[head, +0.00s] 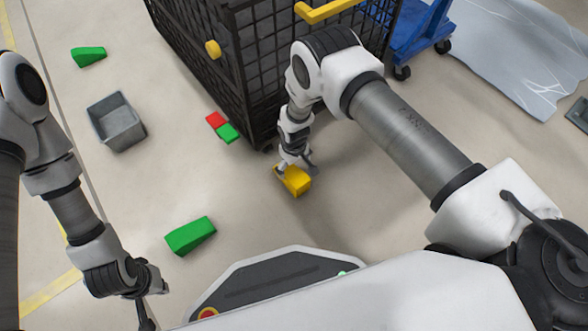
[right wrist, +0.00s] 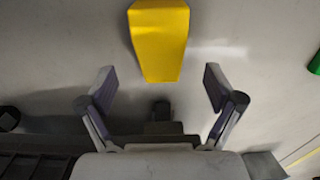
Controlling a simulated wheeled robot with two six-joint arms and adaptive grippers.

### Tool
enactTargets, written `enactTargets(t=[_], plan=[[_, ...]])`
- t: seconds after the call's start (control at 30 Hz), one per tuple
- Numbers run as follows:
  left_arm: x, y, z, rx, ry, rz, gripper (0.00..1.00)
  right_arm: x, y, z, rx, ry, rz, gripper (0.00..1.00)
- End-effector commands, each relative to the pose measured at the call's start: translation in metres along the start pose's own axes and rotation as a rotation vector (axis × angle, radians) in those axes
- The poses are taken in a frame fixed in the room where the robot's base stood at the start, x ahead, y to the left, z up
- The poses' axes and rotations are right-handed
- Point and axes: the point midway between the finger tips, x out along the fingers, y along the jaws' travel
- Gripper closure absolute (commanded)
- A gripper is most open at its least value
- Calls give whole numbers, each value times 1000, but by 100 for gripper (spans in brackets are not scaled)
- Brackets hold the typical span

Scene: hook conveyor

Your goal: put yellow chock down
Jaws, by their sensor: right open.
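The yellow chock (head: 296,181) rests on the floor just in front of the black mesh cage in the head view. In the right wrist view the yellow chock (right wrist: 160,42) lies beyond the fingertips, between their lines but not gripped. My right gripper (head: 293,164) is right at the chock in the head view, partly overlapping its far side. In the right wrist view the right gripper (right wrist: 160,85) has its two fingers spread wide with nothing between them. My left gripper (head: 150,295) hangs at the lower left, empty; its finger opening is unclear.
The black mesh cage (head: 245,75) stands behind the chock. Green chocks lie at the lower left (head: 190,236) and upper left (head: 88,56). A red and green piece (head: 222,127) lies by the cage. A grey bin (head: 116,122) is at left. A blue cart (head: 420,30) stands behind.

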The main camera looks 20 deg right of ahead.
Motion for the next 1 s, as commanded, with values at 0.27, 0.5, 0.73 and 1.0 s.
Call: enactTargets(t=[0.27, 0.5, 0.73, 1.0], plan=[[-16, 0, 0, 0, 0, 0, 100, -32, 0, 0, 0, -1, 0, 9], [-16, 0, 0, 0, 0, 0, 100, -29, 5, 20, 25, -7, 1, 9], [-16, 0, 0, 0, 0, 0, 100, -55, 21, 168, 214, -13, 5, 9], [-16, 0, 0, 0, 0, 0, 100, -129, 1, 284, 382, 0, -7, 9]])
